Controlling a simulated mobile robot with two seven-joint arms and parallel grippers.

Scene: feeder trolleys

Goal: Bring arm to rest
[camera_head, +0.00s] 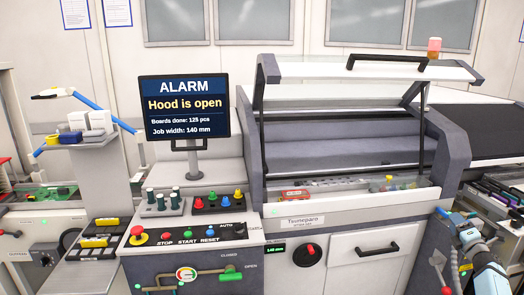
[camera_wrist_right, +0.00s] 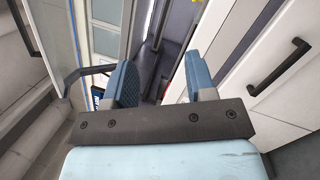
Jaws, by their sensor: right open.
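My right arm comes in at the lower right of the head view, in front of the machine's right end. Its blue-tipped right gripper (camera_head: 457,217) points up and away, clear of the machine front. In the right wrist view the two blue finger pads of the gripper (camera_wrist_right: 163,82) stand wide apart with nothing between them. My left arm and left gripper do not show in either view.
The machine's hood (camera_head: 365,72) stands raised, and the monitor (camera_head: 186,108) reads "ALARM Hood is open". A control panel (camera_head: 188,236) with buttons is at the front. A front handle (camera_head: 378,249) sticks out left of my right arm. Feeders (camera_head: 497,190) stand at the right edge.

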